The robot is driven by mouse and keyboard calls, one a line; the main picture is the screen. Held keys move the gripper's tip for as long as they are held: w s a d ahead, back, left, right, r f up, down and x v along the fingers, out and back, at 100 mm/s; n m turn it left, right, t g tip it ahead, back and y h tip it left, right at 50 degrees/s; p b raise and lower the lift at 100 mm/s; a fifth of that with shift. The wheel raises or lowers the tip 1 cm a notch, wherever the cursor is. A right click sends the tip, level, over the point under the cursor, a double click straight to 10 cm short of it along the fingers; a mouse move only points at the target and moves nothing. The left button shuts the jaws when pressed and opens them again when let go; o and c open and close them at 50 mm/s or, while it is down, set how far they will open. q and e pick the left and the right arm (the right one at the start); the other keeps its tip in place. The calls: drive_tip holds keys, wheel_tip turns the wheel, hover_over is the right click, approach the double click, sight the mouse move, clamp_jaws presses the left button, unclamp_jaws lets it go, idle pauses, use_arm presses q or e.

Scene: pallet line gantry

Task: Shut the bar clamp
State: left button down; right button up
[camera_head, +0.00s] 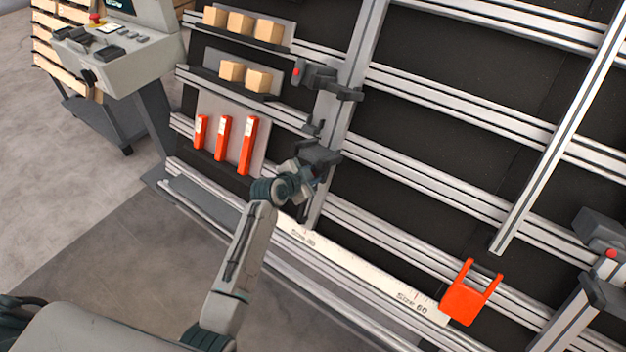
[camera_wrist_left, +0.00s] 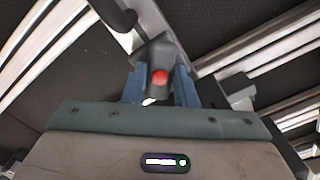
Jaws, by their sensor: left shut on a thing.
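A dark grey clamp block with a red end (camera_wrist_left: 160,78) sits between the blue fingers of my left gripper (camera_wrist_left: 160,92) in the left wrist view. In the head view my left gripper (camera_head: 309,168) is shut on this clamp part (camera_head: 318,152) at the upright grey rail (camera_head: 343,108). The fingers and wrist hide part of it. A similar dark clamp part with a red end (camera_head: 318,77) sits higher on the same rail. My right gripper is not in view.
Orange blocks (camera_head: 222,138) and wooden blocks (camera_head: 241,22) sit on shelves to the left. A white size scale (camera_head: 360,275) and an orange fork-shaped stop (camera_head: 466,302) are below right. Another clamp (camera_head: 603,290) is at the right edge. A control console (camera_head: 120,52) stands upper left.

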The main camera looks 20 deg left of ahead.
use_arm(q)
drive_tip(key=shift+m, duration=0.3)
drive_tip(key=m+b, duration=0.2)
drive_tip(key=shift+f+m, duration=0.35)
drive_tip(key=shift+m, duration=0.05)
drive_tip(key=shift+m+b, duration=0.45)
drive_tip(key=shift+m, duration=0.25)
drive_tip(key=shift+r+m+b, duration=0.15)
drive_tip(key=shift+m+b, duration=0.4)
drive_tip(key=shift+m, duration=0.65)
drive_tip(key=shift+r+m, duration=0.15)
drive_tip(key=shift+m, duration=0.35)
